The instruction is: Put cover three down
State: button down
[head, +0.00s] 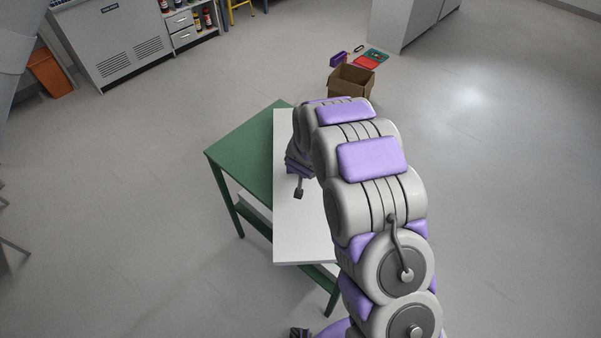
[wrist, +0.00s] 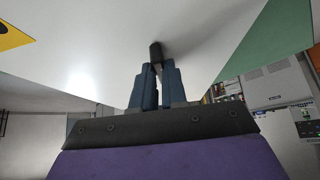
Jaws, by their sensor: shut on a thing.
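A broad white panel (head: 291,225) lies across the right part of the green table (head: 243,152). Its near end reaches past the table's near side. In the wrist view, the white surface (wrist: 95,45) fills the upper left, and a short dark knob (wrist: 155,51) shows against it. My gripper (wrist: 157,72), with blue fingers, is shut on this knob. In the head view, my gripper (head: 299,188) is small and dark over the white panel. I see no number on the panel, and my arm hides its right side.
An open cardboard box (head: 351,82) stands on the floor behind the table, with red and purple items near it. A grey cabinet (head: 115,40) and an orange bin (head: 48,72) are at the back left.

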jog(key=shift+a+f+b, duration=0.25)
jog(key=shift+f+b, duration=0.2)
jog(key=shift+f, duration=0.5)
jog(key=shift+a+f+b, duration=0.2)
jog(key=shift+f+b, duration=0.2)
jog(key=shift+f, duration=0.5)
jog(key=shift+d, duration=0.15)
jog(key=c, duration=1.2)
grip_release()
jog(key=shift+o, duration=0.2)
jog(key=shift+r, duration=0.1)
jog(key=p+v, duration=0.2)
jog(key=v, duration=1)
jog(key=shift+p, duration=0.35)
jog(key=shift+w, duration=0.1)
